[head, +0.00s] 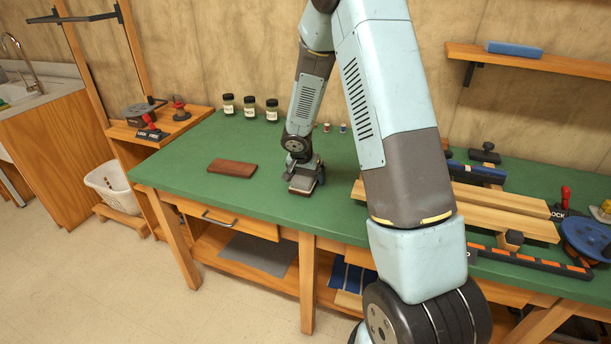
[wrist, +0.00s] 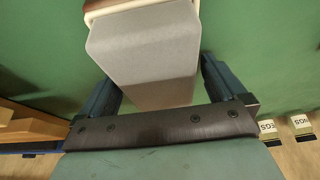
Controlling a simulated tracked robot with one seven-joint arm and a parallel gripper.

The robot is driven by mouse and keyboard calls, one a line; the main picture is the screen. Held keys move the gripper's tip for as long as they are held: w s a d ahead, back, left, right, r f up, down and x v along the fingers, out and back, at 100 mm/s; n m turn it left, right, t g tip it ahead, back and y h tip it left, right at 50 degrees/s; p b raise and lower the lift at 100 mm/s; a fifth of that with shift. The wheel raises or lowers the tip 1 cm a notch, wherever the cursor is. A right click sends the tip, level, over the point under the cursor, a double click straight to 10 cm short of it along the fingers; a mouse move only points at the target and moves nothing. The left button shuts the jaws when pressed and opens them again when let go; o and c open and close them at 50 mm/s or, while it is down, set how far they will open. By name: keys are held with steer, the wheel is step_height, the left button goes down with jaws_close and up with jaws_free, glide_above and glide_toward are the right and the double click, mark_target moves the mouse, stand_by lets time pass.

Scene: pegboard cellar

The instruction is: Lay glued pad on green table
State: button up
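My gripper (head: 302,175) is low over the green table (head: 262,140), just left of my forearm in the head view. In the wrist view a light grey block (wrist: 145,45) sits between its two dark fingers, which appear to press on both sides. A thin brown and white layer shows at the block's far edge. I take this to be the glued pad; in the head view it (head: 302,187) is a small grey piece with a brown lower edge. It is at or just above the tabletop; I cannot tell if it touches. Any glue is not visible.
A flat brown wooden block (head: 232,168) lies on the table left of my gripper. Several dark-lidded jars (head: 249,107) stand along the back edge. Wooden planks (head: 500,212) and clamps crowd the right side. The green surface around the brown block is clear.

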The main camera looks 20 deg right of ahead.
steer(key=v, duration=1.1)
steer(key=shift+w+r, duration=0.1)
steer(key=shift+r, duration=0.05)
steer(key=s+d+r+n, duration=0.2)
steer(key=s+r, duration=0.6)
steer(key=r, duration=0.1)
steer(key=s+d+r+n, duration=0.1)
steer(key=s+d+r, duration=0.1)
steer(key=s+r, duration=0.65)
steer(key=s+r+n+t+y, duration=0.1)
steer(key=s+r+n, duration=0.1)
steer(key=s, duration=0.6)
steer(key=s+a+r+n+y, duration=0.1)
steer(key=s+r, duration=0.3)
steer(key=s, duration=0.4)
steer(key=shift+s+a+r+n+t+y, duration=0.2)
steer(key=shift+n+t+y, duration=0.2)
steer(key=shift+n, duration=0.2)
